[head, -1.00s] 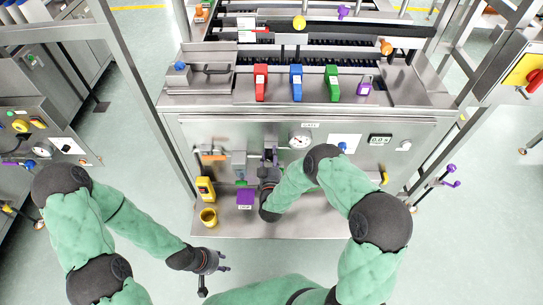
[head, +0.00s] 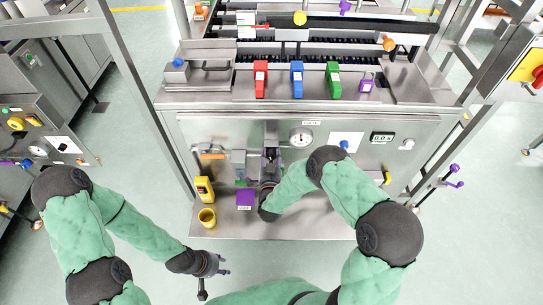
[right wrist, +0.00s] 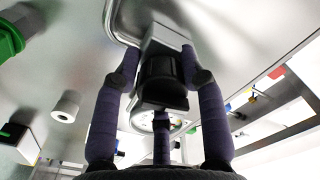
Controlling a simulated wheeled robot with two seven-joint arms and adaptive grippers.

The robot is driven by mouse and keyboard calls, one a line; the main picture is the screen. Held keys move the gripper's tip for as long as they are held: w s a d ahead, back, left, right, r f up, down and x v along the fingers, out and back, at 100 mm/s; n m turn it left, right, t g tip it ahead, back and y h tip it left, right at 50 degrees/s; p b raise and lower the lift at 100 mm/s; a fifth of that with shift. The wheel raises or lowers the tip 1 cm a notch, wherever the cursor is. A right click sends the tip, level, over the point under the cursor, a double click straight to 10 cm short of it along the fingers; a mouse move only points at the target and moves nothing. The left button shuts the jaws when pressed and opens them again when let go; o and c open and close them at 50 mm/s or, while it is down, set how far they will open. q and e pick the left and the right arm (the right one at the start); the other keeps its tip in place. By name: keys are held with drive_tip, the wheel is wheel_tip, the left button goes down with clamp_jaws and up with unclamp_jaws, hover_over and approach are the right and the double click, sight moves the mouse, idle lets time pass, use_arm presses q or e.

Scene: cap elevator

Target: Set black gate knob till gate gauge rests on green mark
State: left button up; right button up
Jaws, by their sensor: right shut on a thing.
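The gate gauge (head: 301,138) is a round white dial on the machine's front panel, under a small label. Its needle and green mark are too small to make out. My right gripper (head: 270,158) is at the panel just left of the gauge. In the right wrist view its fingers (right wrist: 160,95) are shut on the black gate knob (right wrist: 162,80), one on each side. The gauge shows only partly there, behind the knob. The knob is mostly hidden by my gripper in the head view. My left gripper (head: 222,265) hangs empty, low and left of the machine's shelf, fingers apart.
A digital display (head: 382,138) is right of the gauge. Red, blue and green (head: 333,80) blocks sit above the panel.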

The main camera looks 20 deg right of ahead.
drive_tip(key=shift+s+a+f+m, duration=0.3)
drive_tip(key=shift+f+m, duration=0.2)
idle(0.3)
drive_tip(key=o, duration=1)
drive_tip(key=shift+o, duration=0.6)
drive_tip(key=shift+w+a+r, duration=0.1)
drive_tip(key=shift+w, duration=0.05)
drive_tip(key=shift+r+m, duration=0.15)
drive_tip(key=shift+m, duration=0.15)
drive_tip(key=v, duration=1.2)
drive_tip(key=shift+r, duration=0.1)
